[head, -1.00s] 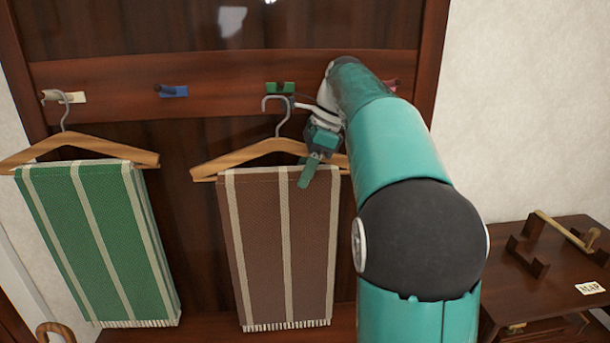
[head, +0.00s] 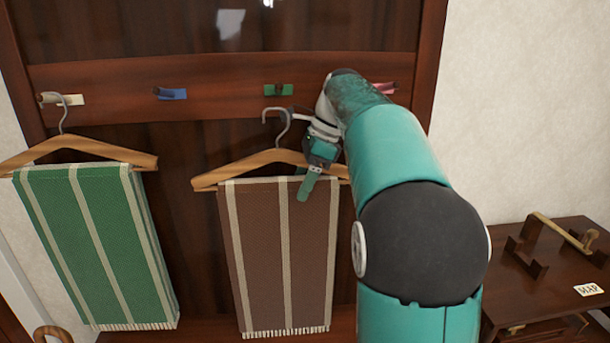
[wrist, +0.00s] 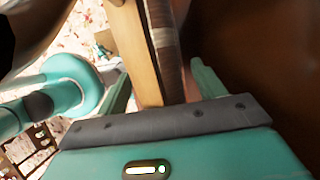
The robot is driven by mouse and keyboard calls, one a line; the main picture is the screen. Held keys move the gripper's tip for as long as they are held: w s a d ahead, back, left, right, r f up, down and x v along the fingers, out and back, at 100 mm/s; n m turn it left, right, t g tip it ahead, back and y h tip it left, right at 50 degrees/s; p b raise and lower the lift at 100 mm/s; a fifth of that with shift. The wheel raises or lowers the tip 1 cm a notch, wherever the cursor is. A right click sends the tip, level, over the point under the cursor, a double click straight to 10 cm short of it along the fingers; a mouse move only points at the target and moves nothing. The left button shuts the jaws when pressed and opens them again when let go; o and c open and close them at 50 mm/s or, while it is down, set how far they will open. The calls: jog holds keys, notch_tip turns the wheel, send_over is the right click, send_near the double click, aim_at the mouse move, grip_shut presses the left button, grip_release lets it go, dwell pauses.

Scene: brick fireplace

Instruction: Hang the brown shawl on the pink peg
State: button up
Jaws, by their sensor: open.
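The brown striped shawl (head: 265,255) hangs folded over a wooden hanger (head: 235,170). The hanger's metal hook (head: 281,125) shows below the green peg (head: 278,90), with a visible gap to it. My gripper (head: 307,186) is at the hanger's right side, at the shawl's upper edge. In the wrist view the hanger bar (wrist: 142,60) and shawl (wrist: 167,50) lie between the two spread fingers (wrist: 162,85); contact is unclear. The pink peg (head: 386,88) is right of the green one, partly hidden behind my arm.
A green striped shawl (head: 95,245) hangs on its hanger from the whitish peg (head: 70,100) at left. The blue peg (head: 172,94) is bare. A dark wooden cabinet (head: 540,280) with a label stands at lower right. The cream wall is at right.

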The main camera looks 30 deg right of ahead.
jog(key=v, duration=1.2)
jog(key=shift+r, duration=0.15)
